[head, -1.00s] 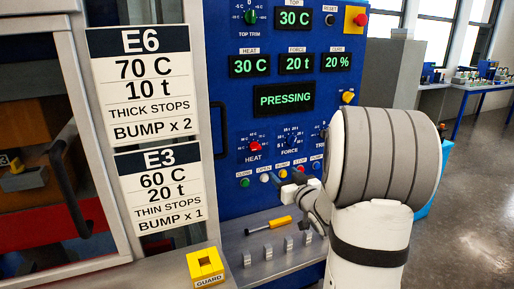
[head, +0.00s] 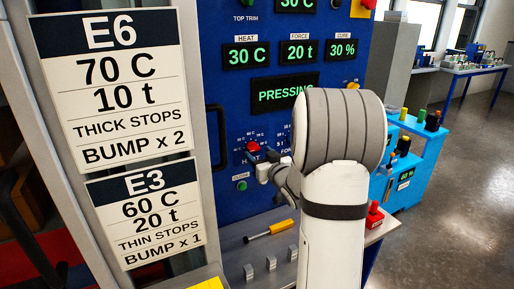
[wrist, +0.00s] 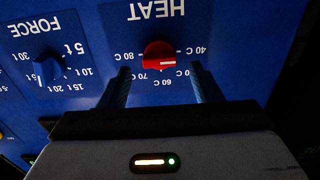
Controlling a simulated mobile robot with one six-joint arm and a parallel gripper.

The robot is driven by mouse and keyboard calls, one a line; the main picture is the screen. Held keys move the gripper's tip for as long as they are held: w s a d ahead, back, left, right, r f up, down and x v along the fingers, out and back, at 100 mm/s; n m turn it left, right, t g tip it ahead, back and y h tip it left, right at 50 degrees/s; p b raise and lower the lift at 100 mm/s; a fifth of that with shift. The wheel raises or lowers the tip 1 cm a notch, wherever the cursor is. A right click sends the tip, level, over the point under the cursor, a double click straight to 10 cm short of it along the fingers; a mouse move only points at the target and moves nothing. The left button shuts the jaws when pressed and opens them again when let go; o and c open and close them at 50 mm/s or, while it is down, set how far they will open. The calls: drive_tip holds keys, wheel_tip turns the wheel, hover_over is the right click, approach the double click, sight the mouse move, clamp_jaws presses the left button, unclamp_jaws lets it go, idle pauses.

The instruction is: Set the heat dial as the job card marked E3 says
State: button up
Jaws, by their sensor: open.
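The E3 job card (head: 147,215) reads 60 C, 20 t, thin stops, bump x 1. The red heat dial (head: 252,147) is on the blue press panel. In the wrist view, upside down, the heat dial (wrist: 159,54) has its white mark toward the 40 C side of its scale; a finger hides part of the scale. My gripper (wrist: 161,75) is open, one finger on each side of the dial's near edge; I cannot tell if they touch it. In the head view my gripper (head: 262,168) is just below the dial. The heat display (head: 246,55) reads 30 C.
The E6 card (head: 115,85) hangs above the E3 card. The blue force dial (wrist: 47,67) sits beside the heat dial. A green close button (head: 241,185) is below. A yellow-handled tool (head: 270,230) lies on the grey ledge. The status display (head: 284,93) shows PRESSING.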

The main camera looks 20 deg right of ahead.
sight(255, 149)
drive_tip(key=shift+w+p, duration=0.3)
drive_tip(key=shift+w, duration=1.3)
drive_tip(key=c, duration=0.9)
drive_tip(key=shift+c, duration=0.4)
